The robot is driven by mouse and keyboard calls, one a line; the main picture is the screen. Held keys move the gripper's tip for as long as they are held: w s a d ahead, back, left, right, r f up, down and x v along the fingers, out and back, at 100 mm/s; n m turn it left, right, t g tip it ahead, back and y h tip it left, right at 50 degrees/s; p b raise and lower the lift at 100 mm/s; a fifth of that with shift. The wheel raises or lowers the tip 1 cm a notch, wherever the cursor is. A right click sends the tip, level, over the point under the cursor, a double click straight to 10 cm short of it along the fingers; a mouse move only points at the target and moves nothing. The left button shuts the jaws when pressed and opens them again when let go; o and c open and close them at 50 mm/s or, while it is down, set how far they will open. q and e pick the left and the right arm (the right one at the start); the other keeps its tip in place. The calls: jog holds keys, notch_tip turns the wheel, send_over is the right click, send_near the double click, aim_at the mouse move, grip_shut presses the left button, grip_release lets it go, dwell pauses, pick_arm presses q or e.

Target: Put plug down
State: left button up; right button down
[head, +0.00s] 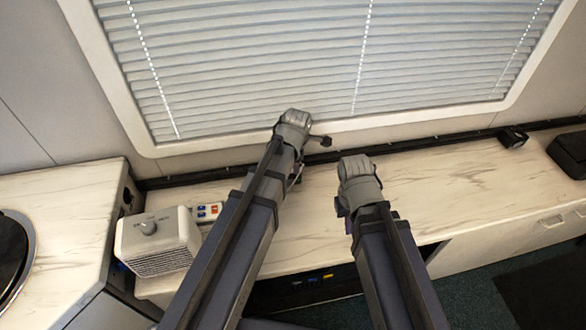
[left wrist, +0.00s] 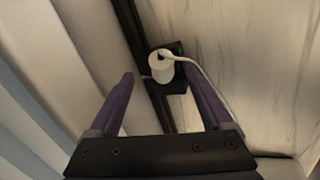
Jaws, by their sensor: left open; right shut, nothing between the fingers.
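The plug (left wrist: 160,67) is a white cylinder with a white cord in the left wrist view. It is at a small black block with a green light, by the dark rail; I cannot tell whether it is seated in the block. My left gripper (left wrist: 160,101) is open, its two purple fingers on either side of the plug's line, with the plug beyond their tips and not gripped. In the head view the left arm reaches to the rail below the window, and the plug is hidden there. My right gripper (head: 342,208) is shut and empty above the counter.
The marble-patterned counter (head: 470,190) is largely clear right of my arms. A grey box with a knob (head: 158,240) and a small panel with coloured buttons (head: 207,211) are at left. Black objects lie at right (head: 513,137). The blinds (head: 300,60) stand close behind.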

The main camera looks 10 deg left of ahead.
pick_arm(q)
jog(key=b+x, duration=0.4)
jog(key=x, duration=0.1)
jog(key=shift+s+d+f+b, duration=0.1)
jog(key=shift+d+f+b, duration=0.05)
jog(key=shift+b, duration=0.2)
pick_arm(e)
notch_tip(320, 180, down, 5)
jog(key=shift+r, duration=0.1)
pick_arm(q)
grip_shut()
